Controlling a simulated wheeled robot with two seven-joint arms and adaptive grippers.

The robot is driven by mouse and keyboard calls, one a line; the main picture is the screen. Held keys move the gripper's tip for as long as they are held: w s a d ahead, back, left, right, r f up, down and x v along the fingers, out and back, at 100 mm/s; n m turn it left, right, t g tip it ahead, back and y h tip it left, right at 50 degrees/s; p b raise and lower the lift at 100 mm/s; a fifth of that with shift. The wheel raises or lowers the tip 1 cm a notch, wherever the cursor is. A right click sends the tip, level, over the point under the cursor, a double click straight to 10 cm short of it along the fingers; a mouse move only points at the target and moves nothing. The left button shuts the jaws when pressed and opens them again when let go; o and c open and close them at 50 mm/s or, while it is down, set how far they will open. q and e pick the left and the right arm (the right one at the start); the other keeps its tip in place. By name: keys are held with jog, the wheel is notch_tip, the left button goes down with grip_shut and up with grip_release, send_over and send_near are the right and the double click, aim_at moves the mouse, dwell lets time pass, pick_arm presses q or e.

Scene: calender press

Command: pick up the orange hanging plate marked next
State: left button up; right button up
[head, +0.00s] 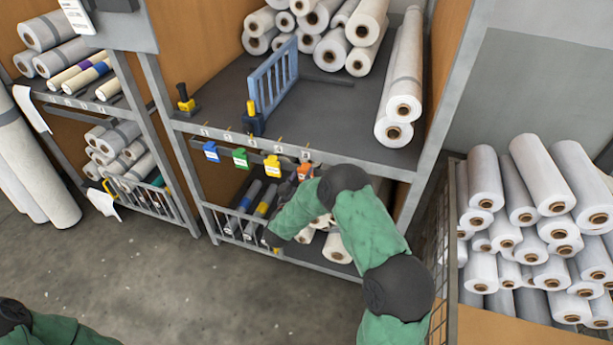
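The orange hanging plate (305,171) hangs from the front edge of the shelf, at the right end of a row of coloured plates. My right gripper (293,180) is right at this plate, just below and left of it, and the two overlap in the view. The gripper's fingers are small, dark and partly hidden by my green-sleeved arm. I cannot tell whether they are open or shut, or whether they touch the plate. My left gripper is out of view; only part of its arm shows at the lower left.
A yellow plate (272,166), a green plate (241,158) and a blue plate (210,151) hang to the left. A blue rack divider (272,82) and white rolls (362,22) are on the shelf above. A wire basket front (235,224) is below. A roll stack (535,230) stands right.

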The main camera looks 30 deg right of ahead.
jog(key=shift+r, duration=0.15)
jog(key=shift+c, duration=0.6)
jog(key=shift+s+a+r+p, duration=0.15)
jog(key=shift+a+r+p, duration=0.1)
jog(key=shift+r+p, duration=0.3)
jog(key=shift+c, duration=0.6)
jog(key=s+a+r+p, duration=0.2)
jog(key=a, duration=0.1)
jog(key=s+a+r+p, duration=0.2)
jog(key=s+a, duration=0.1)
jog(key=s+a+r+p, duration=0.2)
jog(key=s+a+p, duration=0.1)
jog(key=shift+a+r, duration=0.1)
jog(key=shift+r, duration=0.1)
jog(key=shift+c, duration=1.4)
jog(key=shift+s+a+r, duration=0.15)
jog(key=shift+s+a, duration=0.25)
jog(key=shift+a, duration=0.05)
